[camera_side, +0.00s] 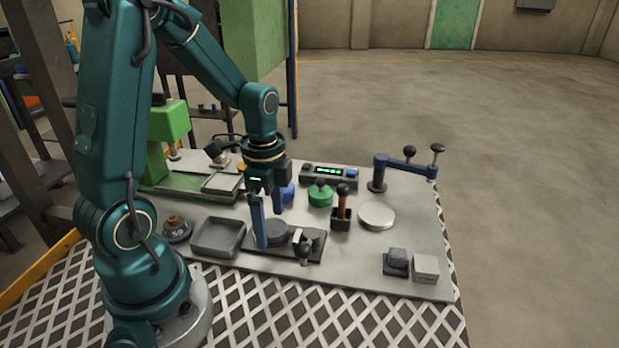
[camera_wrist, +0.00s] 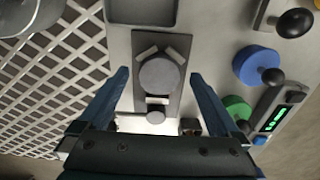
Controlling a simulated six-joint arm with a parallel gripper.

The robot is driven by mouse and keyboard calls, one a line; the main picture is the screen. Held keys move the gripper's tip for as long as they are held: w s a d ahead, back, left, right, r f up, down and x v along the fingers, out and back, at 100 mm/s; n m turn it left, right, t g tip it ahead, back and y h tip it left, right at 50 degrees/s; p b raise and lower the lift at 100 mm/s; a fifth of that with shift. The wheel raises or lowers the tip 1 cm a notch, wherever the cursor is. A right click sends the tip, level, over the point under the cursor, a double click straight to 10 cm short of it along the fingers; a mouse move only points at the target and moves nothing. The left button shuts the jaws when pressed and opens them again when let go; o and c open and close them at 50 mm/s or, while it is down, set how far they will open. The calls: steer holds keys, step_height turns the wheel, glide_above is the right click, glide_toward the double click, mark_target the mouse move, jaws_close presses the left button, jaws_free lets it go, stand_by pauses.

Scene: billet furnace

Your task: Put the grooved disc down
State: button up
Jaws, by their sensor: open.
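The disc (camera_side: 274,233) is dark grey and round. It lies flat on a dark fixture plate (camera_side: 315,243), and it shows from above in the wrist view (camera_wrist: 160,77). I cannot make out its groove. Pale blocks on the plate (camera_wrist: 180,113) stand close to the disc. My gripper (camera_side: 268,228) is open above the plate, its blue fingers on either side of the disc. In the wrist view a gap shows between the disc and each finger of my gripper (camera_wrist: 159,78).
A grey tray (camera_side: 218,238) lies left of the plate. A green knobbed piece (camera_side: 320,195), a blue one (camera_wrist: 257,66), a wooden-handled tool (camera_side: 342,208) and a pale round disc (camera_side: 377,216) stand nearby. Small blocks (camera_side: 425,268) sit front right. Bare table shows between them.

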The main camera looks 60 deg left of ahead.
mark_target(272, 228)
step_height(272, 228, up, 4)
steer(key=shift+d+f, duration=0.1)
steer(key=shift+f, duration=0.05)
steer(key=s+d+r+n+t, duration=0.5)
steer(key=d+r+n, duration=0.3)
steer(key=d, duration=0.1)
steer(key=shift+s+d+r+n+t, duration=0.2)
steer(key=shift+s+d+n+t, duration=0.1)
steer(key=shift+n, duration=0.3)
steer(key=shift+a, duration=0.1)
